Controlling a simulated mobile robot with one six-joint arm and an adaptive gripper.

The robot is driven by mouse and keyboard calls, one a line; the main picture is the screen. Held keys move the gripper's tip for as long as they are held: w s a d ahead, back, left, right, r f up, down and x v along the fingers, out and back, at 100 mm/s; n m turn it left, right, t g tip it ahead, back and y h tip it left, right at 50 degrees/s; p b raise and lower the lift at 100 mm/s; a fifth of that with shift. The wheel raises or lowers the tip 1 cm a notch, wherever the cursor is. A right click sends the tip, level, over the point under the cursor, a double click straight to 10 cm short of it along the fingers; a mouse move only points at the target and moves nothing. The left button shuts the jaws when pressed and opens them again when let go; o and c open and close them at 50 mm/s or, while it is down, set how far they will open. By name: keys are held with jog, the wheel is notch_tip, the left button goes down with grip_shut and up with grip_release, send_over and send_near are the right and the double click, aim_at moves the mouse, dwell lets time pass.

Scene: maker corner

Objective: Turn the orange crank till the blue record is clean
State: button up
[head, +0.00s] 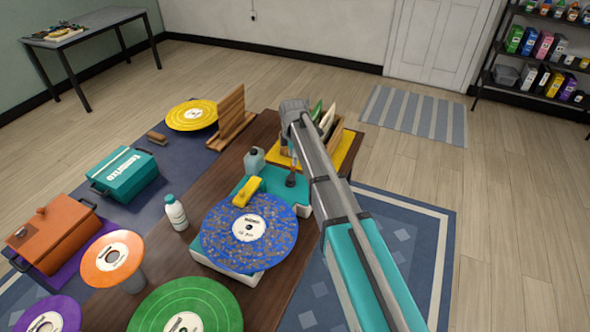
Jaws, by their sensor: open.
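The blue record (262,250) lies flat on a teal and white machine (226,272) on the wooden table. Brown specks are spread over much of its blue surface, around a white label. A yellow block-like part (247,191) sits over the record's far edge. A small dark upright post (291,178) stands at the machine's far right; I cannot tell what it is. I cannot make out the orange crank; my arm covers part of the machine's right side.
A white bottle (176,212) and a grey-blue bottle (254,160) stand near the machine. Green (205,300) and orange (108,262) records are nearer the front.

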aim_at(292, 173)
jog(key=shift+f+b, duration=1.6)
jog(key=shift+f, duration=0.35)
jog(key=shift+c, duration=0.3)
